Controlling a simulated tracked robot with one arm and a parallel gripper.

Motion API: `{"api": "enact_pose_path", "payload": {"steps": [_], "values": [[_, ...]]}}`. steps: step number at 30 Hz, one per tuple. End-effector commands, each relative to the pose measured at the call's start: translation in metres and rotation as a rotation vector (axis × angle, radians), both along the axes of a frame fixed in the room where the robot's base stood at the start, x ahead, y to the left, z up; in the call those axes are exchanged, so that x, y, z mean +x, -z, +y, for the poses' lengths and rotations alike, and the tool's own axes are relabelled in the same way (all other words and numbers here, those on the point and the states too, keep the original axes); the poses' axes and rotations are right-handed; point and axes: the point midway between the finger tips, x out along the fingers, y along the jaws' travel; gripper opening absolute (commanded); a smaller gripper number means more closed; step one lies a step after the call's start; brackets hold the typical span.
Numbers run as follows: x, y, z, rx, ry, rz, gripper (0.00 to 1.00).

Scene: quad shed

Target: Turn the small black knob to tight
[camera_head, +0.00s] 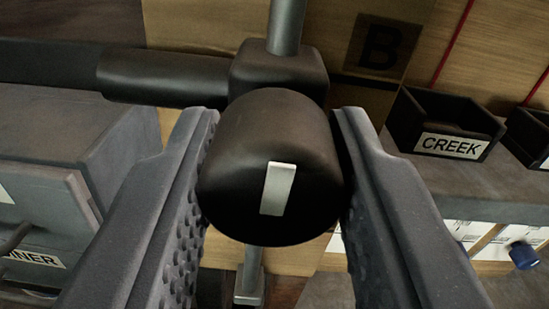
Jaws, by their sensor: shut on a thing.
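The small black knob (235,195) fills the middle of the view, its round face toward me. A white bar mark (278,188) on the face stands nearly upright, its top leaning slightly right. My gripper (272,165) is shut on the knob, one grey finger on its left side and one on its right. The knob sits on a black clamp body (279,70) on a vertical metal post (287,25). A thick black arm (165,75) runs left from the clamp. The back of the knob is hidden.
A black bin labelled CREEK (452,143) stands on a grey shelf at the right. A grey cabinet (60,190) with a partly hidden label is at the left. A wooden wall with a letter B plate (383,45) is behind. A blue object (523,256) is low right.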

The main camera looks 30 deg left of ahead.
Motion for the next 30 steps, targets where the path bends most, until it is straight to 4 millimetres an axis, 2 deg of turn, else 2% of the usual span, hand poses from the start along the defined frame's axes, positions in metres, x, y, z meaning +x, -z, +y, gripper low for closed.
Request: {"api": "enact_pose_path", "payload": {"steps": [11,30], "values": [[0.0016,-0.0079,-0.0011,0.185,0.005,0.132,0.08],[0.0020,-0.0063,-0.0014,0.673,0.006,0.480,0.08]]}}
